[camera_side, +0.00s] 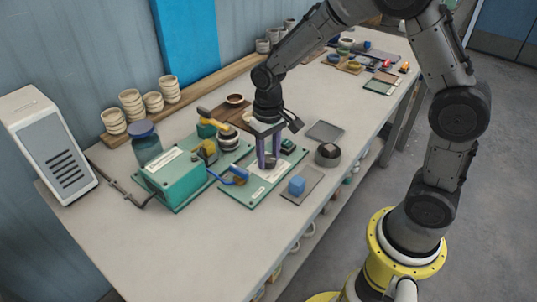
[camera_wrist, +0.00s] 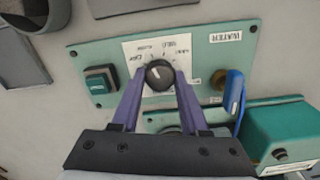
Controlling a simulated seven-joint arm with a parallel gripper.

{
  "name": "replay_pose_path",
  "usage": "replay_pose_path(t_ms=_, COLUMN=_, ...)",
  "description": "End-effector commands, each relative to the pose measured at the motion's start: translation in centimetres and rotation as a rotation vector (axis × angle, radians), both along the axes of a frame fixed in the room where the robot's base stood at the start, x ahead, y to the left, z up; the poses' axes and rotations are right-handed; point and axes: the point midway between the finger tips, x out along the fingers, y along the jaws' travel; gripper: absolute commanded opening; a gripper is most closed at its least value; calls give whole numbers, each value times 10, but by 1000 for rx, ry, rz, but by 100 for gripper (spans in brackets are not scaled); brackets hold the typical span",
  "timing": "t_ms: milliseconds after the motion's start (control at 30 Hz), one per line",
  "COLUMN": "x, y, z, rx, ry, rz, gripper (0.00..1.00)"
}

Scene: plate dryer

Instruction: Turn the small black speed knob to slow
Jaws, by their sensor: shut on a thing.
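The small black speed knob (camera_wrist: 159,73) sits on a white dial label (camera_wrist: 138,48) with printed words around it, too blurred to read surely. The label is on a pale green panel (camera_wrist: 208,55). A small light mark shows on the knob's face; its setting cannot be told surely. My gripper (camera_wrist: 160,84) has its two purple fingers on either side of the knob and is shut on it.
On the panel are a green push button (camera_wrist: 98,82) and a blue lever (camera_wrist: 234,92). A teal machine box (camera_side: 172,180) stands to the left in the side view. A blue cube (camera_side: 296,185) on a grey pad and a dark round pot (camera_side: 327,155) are to the right.

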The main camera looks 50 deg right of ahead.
Motion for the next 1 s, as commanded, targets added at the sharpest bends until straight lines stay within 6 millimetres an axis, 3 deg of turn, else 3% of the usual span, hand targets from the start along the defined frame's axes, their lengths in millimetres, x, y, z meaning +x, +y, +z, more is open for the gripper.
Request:
replay_pose_path(t_ms=267, x=0, y=0, z=1, rx=0, ry=-2, rz=0, gripper=0)
replay_pose_path(t_ms=300, x=0, y=0, z=1, rx=0, ry=-2, rz=0, gripper=46)
replay_pose_path(t_ms=467, x=0, y=0, z=1, rx=0, ry=-2, rz=0, gripper=74)
replay_pose_path(t_ms=800, x=1, y=0, z=3, rx=0, ry=-2, rz=1, gripper=74)
replay_pose_path(t_ms=1000, x=2, y=0, z=28, rx=0, ry=-7, rz=1, gripper=74)
